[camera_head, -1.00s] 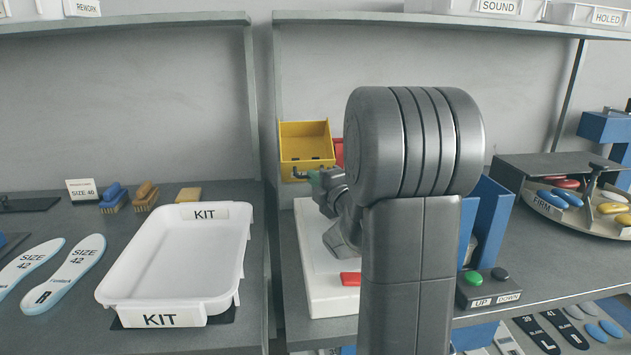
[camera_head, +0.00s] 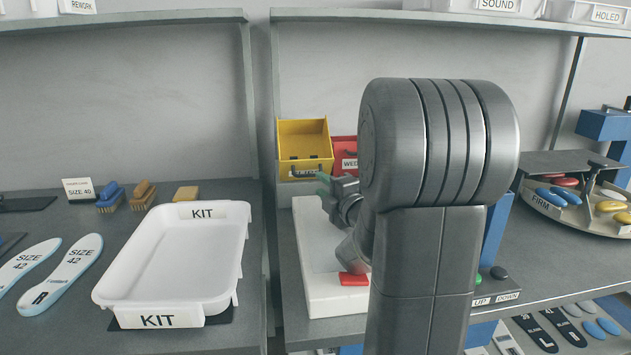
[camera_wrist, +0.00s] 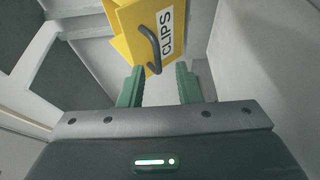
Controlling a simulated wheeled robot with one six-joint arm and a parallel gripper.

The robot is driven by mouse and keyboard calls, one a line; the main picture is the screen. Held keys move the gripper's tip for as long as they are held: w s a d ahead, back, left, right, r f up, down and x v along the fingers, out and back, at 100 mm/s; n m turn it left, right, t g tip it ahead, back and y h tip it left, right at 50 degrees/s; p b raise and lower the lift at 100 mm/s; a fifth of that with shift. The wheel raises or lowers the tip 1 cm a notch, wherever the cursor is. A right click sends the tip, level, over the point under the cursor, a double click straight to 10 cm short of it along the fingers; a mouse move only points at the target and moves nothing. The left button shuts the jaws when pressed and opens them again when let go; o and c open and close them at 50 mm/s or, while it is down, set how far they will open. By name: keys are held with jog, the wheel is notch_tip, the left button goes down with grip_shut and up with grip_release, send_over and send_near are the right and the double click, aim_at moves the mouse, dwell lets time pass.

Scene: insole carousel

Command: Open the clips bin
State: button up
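The yellow clips bin (camera_head: 305,143) stands at the back of the right bench, its inside partly showing from above. In the wrist view, the clips bin (camera_wrist: 133,31) has a CLIPS label and a dark curved handle (camera_wrist: 151,46) on its front. My gripper (camera_wrist: 160,72) is open, with two green fingers apart. The handle's lower end shows near the left fingertip, and I see nothing clamped between the fingers. In the head view, my gripper (camera_head: 325,183) is just right of and below the bin's front, partly hidden by my arm.
A red bin (camera_head: 344,145) stands right beside the yellow one, partly behind my arm. A white board (camera_head: 315,250) with a red block (camera_head: 353,279) lies in front. A white KIT tray (camera_head: 105,291) is on the left bench. A shelf (camera_head: 400,17) runs above.

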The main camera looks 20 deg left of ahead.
jog(key=v, duration=0.8)
jog(key=shift+s+d, duration=0.25)
jog(key=shift+d, duration=0.05)
jog(key=x, duration=1.4)
jog(key=shift+d, duration=0.1)
jog(key=shift+r, duration=0.1)
